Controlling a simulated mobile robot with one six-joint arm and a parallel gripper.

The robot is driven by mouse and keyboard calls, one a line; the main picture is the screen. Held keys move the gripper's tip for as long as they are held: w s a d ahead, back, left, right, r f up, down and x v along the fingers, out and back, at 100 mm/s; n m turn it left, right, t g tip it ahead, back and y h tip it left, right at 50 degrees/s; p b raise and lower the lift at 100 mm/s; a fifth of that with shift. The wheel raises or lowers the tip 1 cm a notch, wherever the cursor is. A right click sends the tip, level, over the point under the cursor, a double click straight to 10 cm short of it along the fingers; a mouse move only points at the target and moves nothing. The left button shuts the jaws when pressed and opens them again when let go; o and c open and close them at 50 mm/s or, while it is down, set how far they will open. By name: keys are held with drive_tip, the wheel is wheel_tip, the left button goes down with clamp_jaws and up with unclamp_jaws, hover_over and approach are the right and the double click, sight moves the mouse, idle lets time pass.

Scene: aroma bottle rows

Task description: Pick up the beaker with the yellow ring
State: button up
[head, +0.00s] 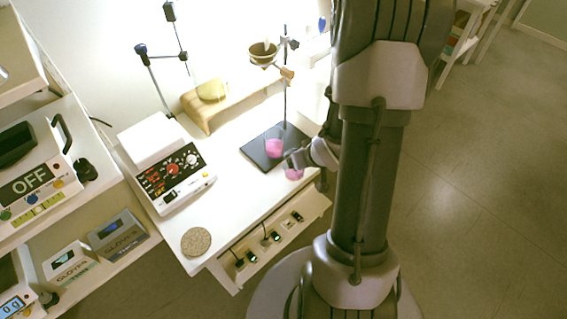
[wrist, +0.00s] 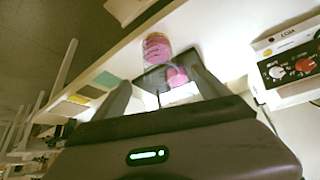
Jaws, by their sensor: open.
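Two clear beakers with pink contents show. In the head view one beaker (head: 274,147) stands on the black stand plate (head: 262,158), and another (head: 293,173) is beside it near the table edge, partly hidden by my gripper (head: 300,158). In the wrist view the pink contents appear as an upper patch (wrist: 157,46) and a lower patch (wrist: 176,76). My gripper (wrist: 158,78) is open, with its fingers either side of the lower glass. I cannot tell whether they touch it.
A white instrument with knobs (head: 170,172) stands left of the plate. A wooden shelf (head: 205,112) and a metal stand rod (head: 285,95) are behind. A round cork-like mat (head: 196,241) lies at the front corner. The table between mat and plate is clear.

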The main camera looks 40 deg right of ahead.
drive_tip(key=b+x, duration=0.4)
drive_tip(key=x, duration=0.6)
drive_tip(key=shift+w+d+f, duration=0.2)
drive_tip(key=shift+w, duration=0.2)
drive_tip(key=shift+r, duration=0.1)
drive_tip(key=shift+c, duration=0.7)
drive_tip(key=c, duration=1.6)
drive_tip(key=shift+o, duration=0.2)
drive_tip(key=shift+r, duration=0.1)
